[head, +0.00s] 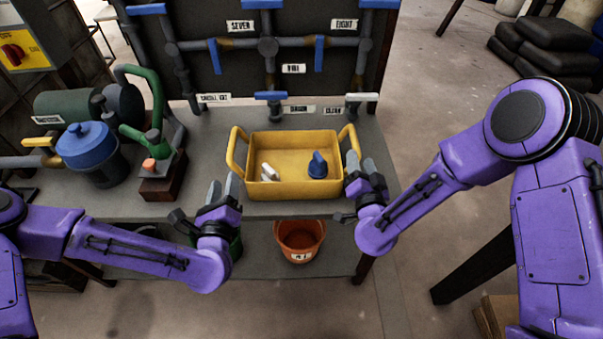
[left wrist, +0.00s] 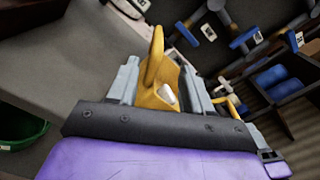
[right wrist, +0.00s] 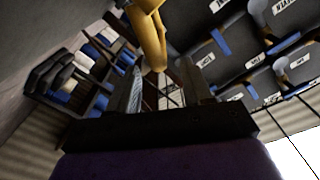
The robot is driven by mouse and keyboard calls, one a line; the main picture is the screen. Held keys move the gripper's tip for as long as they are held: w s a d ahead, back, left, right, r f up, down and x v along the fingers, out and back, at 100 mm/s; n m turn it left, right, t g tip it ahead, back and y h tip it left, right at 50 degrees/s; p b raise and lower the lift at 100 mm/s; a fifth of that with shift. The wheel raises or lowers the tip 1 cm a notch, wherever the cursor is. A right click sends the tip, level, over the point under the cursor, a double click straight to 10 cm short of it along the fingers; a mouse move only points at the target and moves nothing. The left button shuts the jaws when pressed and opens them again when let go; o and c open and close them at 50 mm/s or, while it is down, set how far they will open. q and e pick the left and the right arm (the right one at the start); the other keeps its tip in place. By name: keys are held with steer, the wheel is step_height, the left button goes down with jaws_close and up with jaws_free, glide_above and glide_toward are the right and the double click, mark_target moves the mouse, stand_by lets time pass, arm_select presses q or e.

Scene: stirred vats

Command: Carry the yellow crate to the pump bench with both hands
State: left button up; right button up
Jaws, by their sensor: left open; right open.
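The yellow crate (head: 290,189) stands on the grey bench (head: 225,130) in the head view, with a raised loop handle at each side. A white item (head: 268,172) and a blue-topped item (head: 318,165) are inside it. My left gripper (head: 224,186) is open just left of the crate's left handle (head: 237,150). In the left wrist view that handle (left wrist: 155,55) shows ahead between the open fingers. My right gripper (head: 361,163) is open close by the right handle (head: 350,137). In the right wrist view the handle (right wrist: 150,35) shows ahead of the open fingers. Contact cannot be told.
A pipe rack with blue valve handles (head: 268,47) rises behind the crate. A green hand pump (head: 152,135) and blue-lidded pot (head: 88,145) stand to the left. An orange bucket (head: 300,240) is on the shelf below. Black sacks (head: 555,50) lie at the far right.

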steer(key=s, duration=0.6)
